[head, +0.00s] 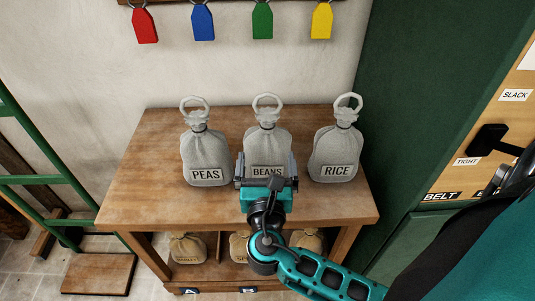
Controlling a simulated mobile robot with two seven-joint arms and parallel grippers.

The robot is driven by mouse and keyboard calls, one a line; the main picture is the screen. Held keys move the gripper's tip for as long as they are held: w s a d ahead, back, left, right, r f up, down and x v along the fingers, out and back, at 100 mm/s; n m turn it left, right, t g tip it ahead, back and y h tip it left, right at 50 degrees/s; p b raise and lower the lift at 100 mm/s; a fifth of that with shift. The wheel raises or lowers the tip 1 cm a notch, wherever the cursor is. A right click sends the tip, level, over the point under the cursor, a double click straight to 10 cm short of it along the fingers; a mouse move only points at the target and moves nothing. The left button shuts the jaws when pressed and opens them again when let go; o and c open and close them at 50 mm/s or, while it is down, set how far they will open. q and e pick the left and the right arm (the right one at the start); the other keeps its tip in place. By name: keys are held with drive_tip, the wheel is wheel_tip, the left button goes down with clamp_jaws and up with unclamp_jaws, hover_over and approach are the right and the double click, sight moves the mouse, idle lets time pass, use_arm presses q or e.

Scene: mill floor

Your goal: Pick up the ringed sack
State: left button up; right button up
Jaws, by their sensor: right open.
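Three grey sacks, each with a ring at its tied neck, stand upright in a row on a wooden table (150,190). They are labelled: the PEAS sack (204,152) at left, the BEANS sack (267,145) in the middle and the RICE sack (335,150) at right. My right gripper (266,168) is open at the BEANS sack, with one finger at each side of its lower part. I cannot tell whether the fingers touch it. The gripper body hides the sack's base. My left gripper is not in view.
Tan sacks, including one at left (187,248), sit on the shelf below, partly hidden by my arm. Coloured tags, such as the red tag (145,26), hang above. A green cabinet (420,110) closes off the right. A green ladder-like frame (35,180) stands left.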

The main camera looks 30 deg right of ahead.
sight(267, 139)
drive_tip(key=x, duration=0.6)
drive_tip(key=shift+w+d, duration=0.2)
drive_tip(key=shift+r+x, duration=0.1)
drive_tip(key=shift+x, duration=1.25)
drive_tip(key=shift+r+x, duration=0.15)
drive_tip(key=shift+x, duration=1.2)
drive_tip(key=shift+s+d, duration=0.1)
drive_tip(key=shift+c, duration=0.5)
drive_tip(key=c, duration=1.6)
drive_tip(key=shift+r, duration=0.15)
drive_tip(key=shift+c, duration=0.4)
drive_tip(key=shift+r, duration=0.1)
